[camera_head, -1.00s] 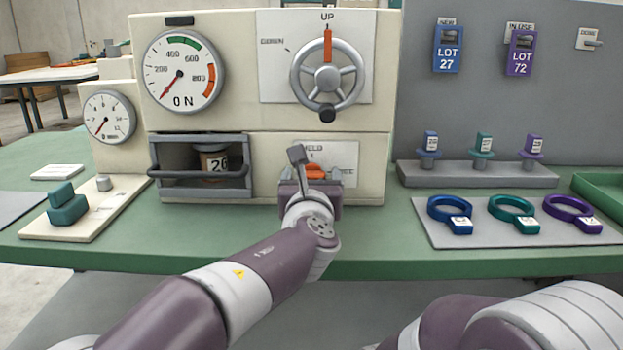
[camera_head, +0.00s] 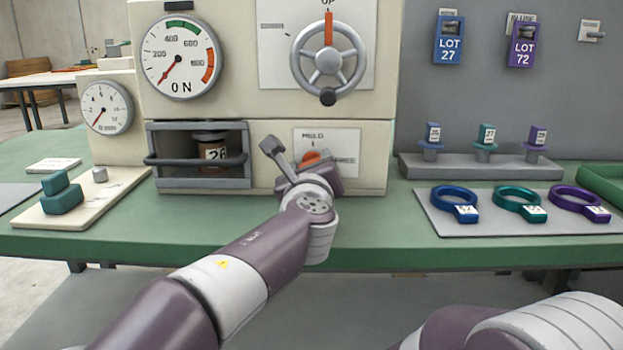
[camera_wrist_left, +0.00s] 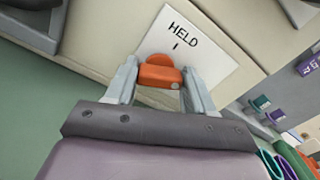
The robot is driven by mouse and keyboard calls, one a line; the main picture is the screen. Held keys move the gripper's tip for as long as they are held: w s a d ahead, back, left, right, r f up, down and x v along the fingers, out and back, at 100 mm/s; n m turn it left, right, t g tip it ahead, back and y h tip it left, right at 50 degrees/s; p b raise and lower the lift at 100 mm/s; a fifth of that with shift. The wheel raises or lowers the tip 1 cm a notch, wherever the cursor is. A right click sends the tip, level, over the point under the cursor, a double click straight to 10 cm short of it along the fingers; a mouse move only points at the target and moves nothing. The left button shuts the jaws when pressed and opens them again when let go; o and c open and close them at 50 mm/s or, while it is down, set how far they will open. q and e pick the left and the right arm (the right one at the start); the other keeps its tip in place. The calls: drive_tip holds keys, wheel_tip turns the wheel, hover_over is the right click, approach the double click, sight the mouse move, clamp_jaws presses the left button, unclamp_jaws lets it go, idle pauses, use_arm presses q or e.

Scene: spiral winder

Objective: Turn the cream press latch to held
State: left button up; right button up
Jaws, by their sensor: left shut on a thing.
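The orange press latch (camera_head: 310,158) sits on a white plate (camera_head: 345,143) low on the cream press (camera_head: 225,120). The plate reads HELD at its top, with a second word at its right. My left gripper (camera_wrist_left: 160,78) is shut on the latch (camera_wrist_left: 158,73), a finger at either end, tilted against the plate. The latch's small pale dot is at its right end in the wrist view, away from the HELD mark (camera_wrist_left: 178,47). In the head view, my left wrist hides part of the latch. My right gripper is out of view; only its arm shows lower right.
An open bay with a grey bar (camera_head: 200,160) and a jar (camera_head: 212,150) is left of the latch. A spoked wheel (camera_head: 328,62) is above. Coloured rings lie on a grey mat (camera_head: 435,218) at right. The green bench front is clear.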

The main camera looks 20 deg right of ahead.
use_arm(q)
drive_tip(key=n+b, duration=0.1)
drive_tip(key=n, duration=0.1)
drive_tip(key=n+b, duration=0.1)
drive_tip(key=n, duration=0.1)
drive_tip(key=n+b, duration=0.2)
drive_tip(key=shift+a+f, duration=0.1)
drive_tip(key=shift+f, duration=0.2)
drive_tip(key=n+b, duration=0.2)
drive_tip(key=n, duration=0.2)
drive_tip(key=shift+n, duration=0.3)
drive_tip(key=shift+n+b, duration=0.8)
drive_tip(key=shift+n, duration=0.4)
drive_tip(key=o, duration=1)
drive_tip(key=shift+o, duration=0.2)
